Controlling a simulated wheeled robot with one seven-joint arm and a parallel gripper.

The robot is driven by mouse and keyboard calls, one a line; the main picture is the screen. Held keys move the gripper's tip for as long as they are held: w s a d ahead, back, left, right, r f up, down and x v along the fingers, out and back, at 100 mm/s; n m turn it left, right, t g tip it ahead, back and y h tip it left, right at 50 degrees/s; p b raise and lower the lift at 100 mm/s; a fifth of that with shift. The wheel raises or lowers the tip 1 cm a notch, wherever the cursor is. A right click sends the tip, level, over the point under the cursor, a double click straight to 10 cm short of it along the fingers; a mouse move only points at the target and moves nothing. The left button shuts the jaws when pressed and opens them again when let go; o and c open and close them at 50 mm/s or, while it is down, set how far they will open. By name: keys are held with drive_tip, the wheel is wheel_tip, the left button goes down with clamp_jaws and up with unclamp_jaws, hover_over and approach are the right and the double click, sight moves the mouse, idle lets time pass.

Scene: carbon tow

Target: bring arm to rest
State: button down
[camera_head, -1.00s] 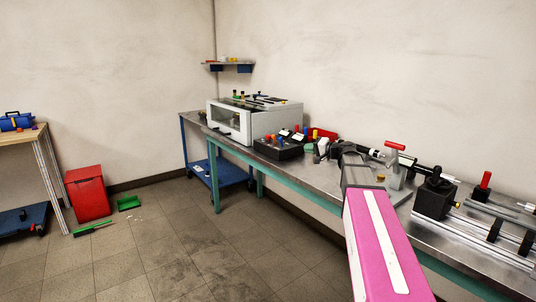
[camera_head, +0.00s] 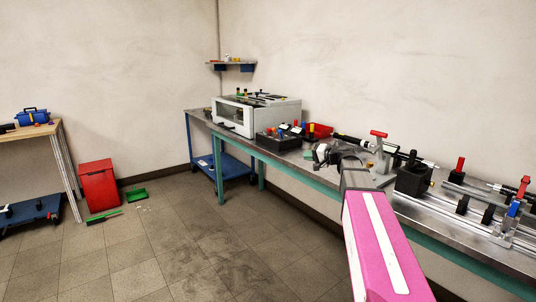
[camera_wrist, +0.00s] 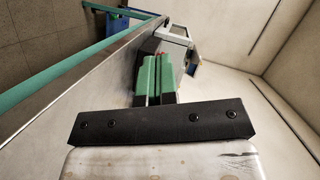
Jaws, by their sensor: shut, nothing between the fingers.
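My arm, with its pink link (camera_head: 383,245) and grey wrist, reaches over the metal-topped bench (camera_head: 450,232) at the right. My gripper (camera_wrist: 156,78) shows in the wrist view as two green fingers lying side by side, shut with nothing between them. In the head view its end is small and partly lost against the dark things on the bench, so I cannot tell if it touches any of them.
A white machine (camera_head: 235,118) stands at the bench's far end. A black holder (camera_head: 278,143) with coloured handles, a red-handled stand (camera_head: 379,155) and a black block (camera_head: 413,180) are near my arm. A red bin (camera_head: 99,186) stands left. The middle floor is clear.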

drive_tip(key=s+f+n+g+h, duration=0.1)
drive_tip(key=s+f+g+h, duration=0.3)
drive_tip(key=s+f, duration=1)
drive_tip(key=s+d+f+n+g+h, duration=0.1)
drive_tip(key=s+f+g+h, duration=0.4)
drive_tip(key=s+f, duration=1)
wheel_tip(320, 180, down, 4)
drive_tip(key=n+h, duration=0.1)
drive_tip(key=h, duration=0.2)
drive_tip(key=shift+s+h, duration=0.3)
drive_tip(key=shift+h, duration=0.1)
drive_tip(key=shift+d, duration=0.1)
